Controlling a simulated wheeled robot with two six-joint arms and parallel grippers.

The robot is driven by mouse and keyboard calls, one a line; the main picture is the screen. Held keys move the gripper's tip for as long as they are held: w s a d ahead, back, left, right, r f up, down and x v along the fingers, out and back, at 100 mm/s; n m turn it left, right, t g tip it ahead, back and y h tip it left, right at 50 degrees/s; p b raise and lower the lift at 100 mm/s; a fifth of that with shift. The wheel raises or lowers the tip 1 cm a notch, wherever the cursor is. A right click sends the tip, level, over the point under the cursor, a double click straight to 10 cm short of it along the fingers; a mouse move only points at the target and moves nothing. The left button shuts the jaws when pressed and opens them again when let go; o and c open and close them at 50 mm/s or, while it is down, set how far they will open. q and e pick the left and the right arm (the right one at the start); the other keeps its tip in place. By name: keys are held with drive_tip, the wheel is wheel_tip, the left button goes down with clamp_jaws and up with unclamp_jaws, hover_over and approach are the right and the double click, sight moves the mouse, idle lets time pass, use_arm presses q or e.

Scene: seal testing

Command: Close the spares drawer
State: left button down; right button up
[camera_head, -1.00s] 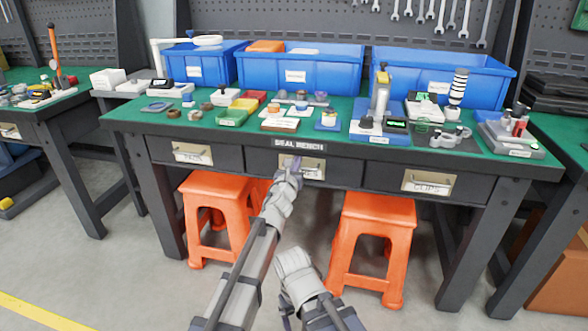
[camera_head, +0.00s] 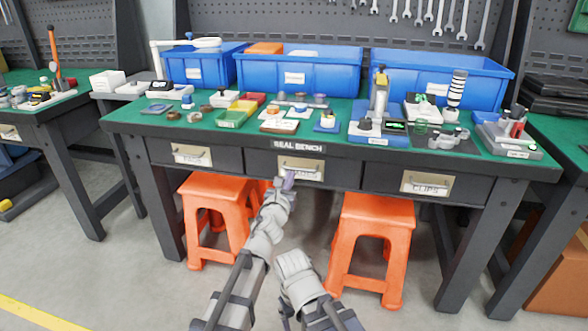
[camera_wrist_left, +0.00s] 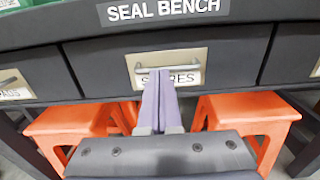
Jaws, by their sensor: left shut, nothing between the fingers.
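The spares drawer (camera_head: 316,170) is the middle of the bench's three drawers, under the SEAL BENCH sign. Its dark front looks flush with its neighbours in the head view. In the left wrist view the drawer front (camera_wrist_left: 225,62) carries a cream label reading SPARES, partly covered by my fingers, and a grey bar handle (camera_wrist_left: 180,69). My right gripper cannot be made out in the head view.
Two orange stools (camera_head: 217,190) (camera_head: 375,212) stand under the bench, left and right of my left arm. Drawers with labels flank the spares drawer on the left (camera_head: 170,153) and right (camera_head: 450,187). The green benchtop (camera_head: 345,150) holds small parts and blue bins.

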use_arm(q)
drive_tip(key=v, duration=0.5)
drive_tip(key=s+a+f+n+g+y, duration=0.4)
drive_tip(key=a+f+n, duration=0.3)
drive_tip(key=a+n, duration=0.4)
drive_tip(key=s+a+f+n+g+y, duration=0.1)
drive_tip(key=a+f+n+g+y, duration=0.35)
drive_tip(key=a+n, duration=0.65)
drive_tip(key=s+d+f+n+g+h, duration=0.1)
drive_tip(key=s+f+n+g, duration=0.35)
drive_tip(key=s+n, duration=0.45)
drive_tip(key=s+f+n+g+h, duration=0.2)
drive_tip(key=s+f+n+g, duration=0.1)
drive_tip(key=s+f+n, duration=0.45)
drive_tip(key=s+d+r+m+g+y+p, duration=0.1)
drive_tip(key=s+d+r, duration=0.15)
drive_tip(key=d, duration=0.35)
drive_tip(key=s+d+r+m+p, duration=0.1)
drive_tip(key=s+d+m, duration=0.1)
drive_tip(key=s+d, duration=0.25)
wheel_tip(320, 180, up, 38)
drive_tip(key=p, duration=3.8)
drive_tip(key=shift+w+d, duration=0.3)
drive_tip(key=shift+w, duration=0.05)
